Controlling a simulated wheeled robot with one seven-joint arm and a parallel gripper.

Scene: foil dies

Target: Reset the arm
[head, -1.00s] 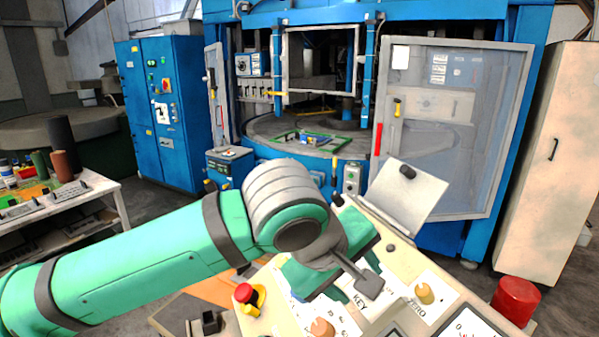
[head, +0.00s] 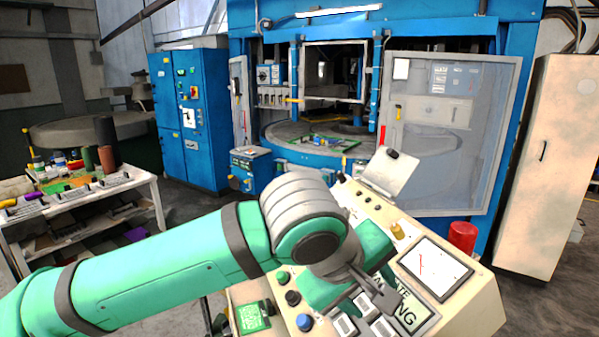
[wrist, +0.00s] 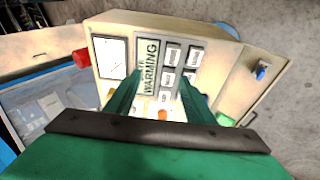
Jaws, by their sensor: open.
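My green arm reaches in from the lower left in the head view, with grey joint bands. My gripper (head: 385,297) hangs over the front part of a cream control console (head: 470,312). In the wrist view my gripper (wrist: 160,88) shows two green fingers spread apart with nothing between them. Whether the fingers touch the panel I cannot tell.
A red cylinder (head: 462,237) stands at the console's far right corner. A tilted pale plate (head: 391,173) rises at its back. The blue press (head: 440,20) stands behind, a cluttered white table (head: 95,205) at left, a beige cabinet (head: 550,170) at right.

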